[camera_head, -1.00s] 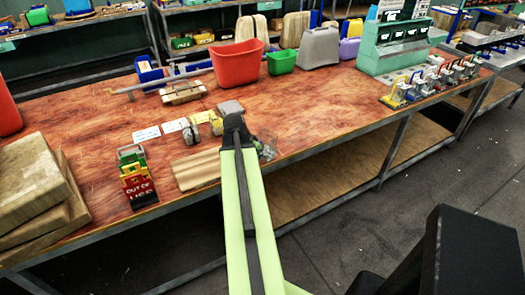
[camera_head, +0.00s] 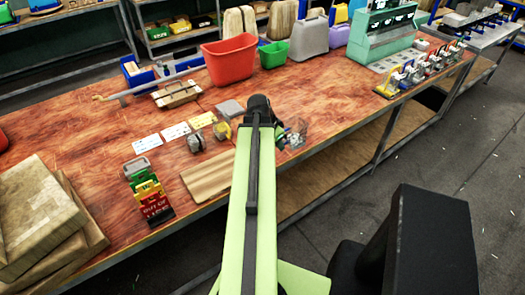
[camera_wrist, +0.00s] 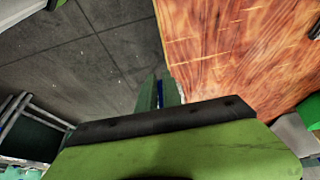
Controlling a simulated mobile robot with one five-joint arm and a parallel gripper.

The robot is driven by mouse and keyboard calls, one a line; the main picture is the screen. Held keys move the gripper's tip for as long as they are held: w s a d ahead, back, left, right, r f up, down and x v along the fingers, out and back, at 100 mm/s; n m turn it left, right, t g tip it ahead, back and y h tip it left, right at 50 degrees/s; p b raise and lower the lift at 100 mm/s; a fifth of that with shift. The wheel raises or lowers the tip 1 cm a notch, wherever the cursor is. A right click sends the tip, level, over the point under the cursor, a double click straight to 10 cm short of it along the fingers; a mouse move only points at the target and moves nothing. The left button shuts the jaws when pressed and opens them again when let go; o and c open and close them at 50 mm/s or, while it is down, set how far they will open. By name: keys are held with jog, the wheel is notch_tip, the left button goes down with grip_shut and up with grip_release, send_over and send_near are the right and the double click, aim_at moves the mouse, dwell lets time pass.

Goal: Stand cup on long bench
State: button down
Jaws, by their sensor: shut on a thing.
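My gripper (camera_head: 281,135) is at the far end of my green arm, over the front part of the long red-brown bench (camera_head: 330,103). The arm hides most of it in the head view. A small clear thing, which looks like the cup (camera_head: 296,133), shows at the fingers, near the bench's front edge. My gripper appears shut on it. I cannot tell whether it touches the bench top. In the wrist view the green fingers (camera_wrist: 168,93) are close together with a thin blue strip between them, at the border of bench top (camera_wrist: 225,45) and dark floor. The cup's shape is unclear there.
A ribbed wooden block (camera_head: 207,177), an out-of-use sign stand (camera_head: 150,195), small reels and cards lie left of my arm. A red bin (camera_head: 230,60), green bin (camera_head: 273,54) and teal rack (camera_head: 380,40) stand behind. Bench top right of the gripper is clear.

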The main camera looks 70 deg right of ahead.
jog(key=w+f+b, duration=0.2)
jog(key=w, duration=0.1)
jog(key=w+d+f+b, duration=0.1)
jog(key=w+f+b, duration=0.1)
jog(key=w, duration=0.1)
jog(key=w+d+f+b, duration=0.1)
jog(key=w+f+b, duration=0.1)
jog(key=w, duration=0.2)
jog(key=shift+w+d+f, duration=0.1)
jog(key=shift+d+f, duration=0.05)
jog(key=shift+f, duration=0.15)
jog(key=shift+w, duration=0.3)
notch_tip(320, 180, down, 4)
jog(key=b, duration=0.4)
jog(key=shift+f+b, duration=0.25)
jog(key=shift+b, duration=0.05)
jog(key=shift+r, duration=0.25)
jog(key=c, duration=2)
grip_release()
jog(key=shift+f, duration=0.2)
jog(key=o, duration=0.5)
jog(key=shift+r, duration=0.15)
